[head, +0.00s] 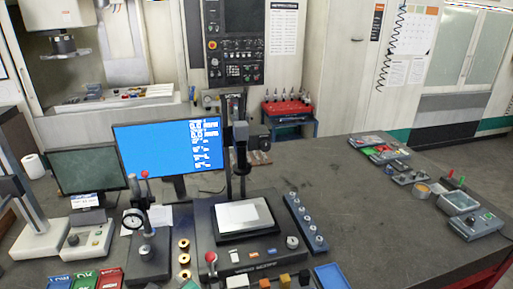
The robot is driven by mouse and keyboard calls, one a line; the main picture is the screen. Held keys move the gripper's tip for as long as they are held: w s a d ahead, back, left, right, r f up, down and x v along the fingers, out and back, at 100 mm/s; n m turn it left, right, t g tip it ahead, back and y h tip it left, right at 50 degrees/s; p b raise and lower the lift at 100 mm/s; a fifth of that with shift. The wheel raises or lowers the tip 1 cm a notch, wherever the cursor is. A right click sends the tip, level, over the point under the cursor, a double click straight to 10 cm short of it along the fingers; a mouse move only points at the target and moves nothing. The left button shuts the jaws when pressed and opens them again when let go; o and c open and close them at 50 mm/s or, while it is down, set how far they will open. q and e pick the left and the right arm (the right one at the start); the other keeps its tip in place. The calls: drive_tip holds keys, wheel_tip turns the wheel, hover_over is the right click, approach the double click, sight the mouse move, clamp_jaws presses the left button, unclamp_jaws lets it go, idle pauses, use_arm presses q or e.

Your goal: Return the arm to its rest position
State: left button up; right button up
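Neither of my grippers and neither of my arms shows in the head view, so their pose and what they hold cannot be seen. A pale flat plate (238,215) lies on the dark platform of a measuring device (205,235) at the middle front of the bench. The device's black column (241,145) rises behind the plate. Nothing of mine touches the plate or the device in this view.
The grey bench top (375,225) is clear right of the device. A blue-grey rail (306,224) stands beside it. Two monitors (168,147) (88,170) and a dial-gauge stand (146,240) are left. Small trays and parts (380,148) line the right edge.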

use_arm(q)
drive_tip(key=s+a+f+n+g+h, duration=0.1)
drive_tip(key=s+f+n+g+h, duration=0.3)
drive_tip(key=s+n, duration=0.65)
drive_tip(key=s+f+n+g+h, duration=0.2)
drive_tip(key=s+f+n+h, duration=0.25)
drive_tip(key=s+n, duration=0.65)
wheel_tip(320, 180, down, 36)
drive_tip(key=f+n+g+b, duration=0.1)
drive_tip(key=b, duration=0.4)
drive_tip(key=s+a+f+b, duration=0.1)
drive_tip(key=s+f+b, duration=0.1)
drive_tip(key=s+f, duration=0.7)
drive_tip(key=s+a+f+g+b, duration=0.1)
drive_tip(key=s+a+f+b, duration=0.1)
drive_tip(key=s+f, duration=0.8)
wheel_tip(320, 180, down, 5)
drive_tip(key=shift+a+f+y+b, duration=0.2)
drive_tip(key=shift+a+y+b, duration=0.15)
drive_tip(key=shift+b, duration=0.15)
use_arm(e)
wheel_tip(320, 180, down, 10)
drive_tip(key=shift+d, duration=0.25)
